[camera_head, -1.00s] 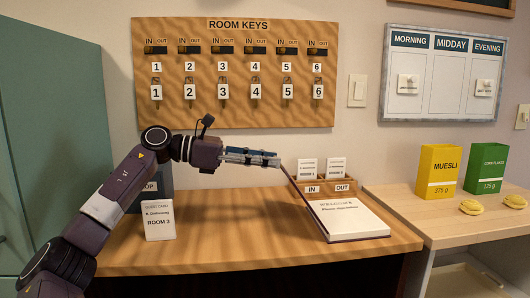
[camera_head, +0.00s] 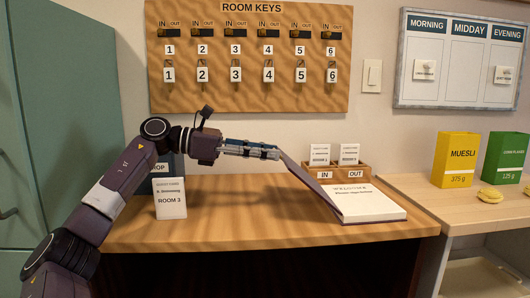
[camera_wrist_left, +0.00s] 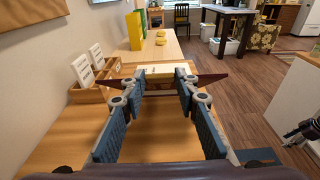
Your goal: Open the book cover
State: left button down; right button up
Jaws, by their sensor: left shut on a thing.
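The book (camera_head: 372,207) lies on the wooden desk with its white printed page facing up. Its dark purple-red cover (camera_head: 309,186) is raised at the left side and leans outward to the left, with its inner face partly showing. My left gripper (camera_head: 276,152) is shut on the cover's upper free edge. In the left wrist view, the cover (camera_wrist_left: 210,78) shows nearly edge-on between and beyond the fingertips (camera_wrist_left: 158,80), with the pale pages (camera_wrist_left: 160,71) behind it. A dark, gripper-like part at that view's right edge may be my right gripper (camera_wrist_left: 304,130); its jaws are unclear.
An IN/OUT card box (camera_head: 337,173) stands behind the book, close to the cover. A ROOM 3 card (camera_head: 170,199) stands at the desk's left. The desk (camera_head: 240,215) between card and cover is clear. Muesli (camera_head: 455,160) stands on the right counter.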

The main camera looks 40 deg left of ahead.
pick_arm(q)
jog(key=shift+w+d+f, duration=0.1)
jog(key=shift+d+f, duration=0.1)
jog(key=shift+f, duration=0.3)
jog(key=shift+d+f, duration=0.15)
jog(key=shift+f, duration=0.3)
jog(key=c, duration=1.9)
grip_release()
jog(key=shift+c, duration=0.2)
jog(key=o, duration=0.4)
jog(key=shift+w+d, duration=0.1)
jog(key=shift+w, duration=0.1)
jog(key=shift+o, duration=0.2)
jog(key=shift+r, duration=0.1)
jog(key=v, duration=1.2)
jog(key=shift+r, duration=0.35)
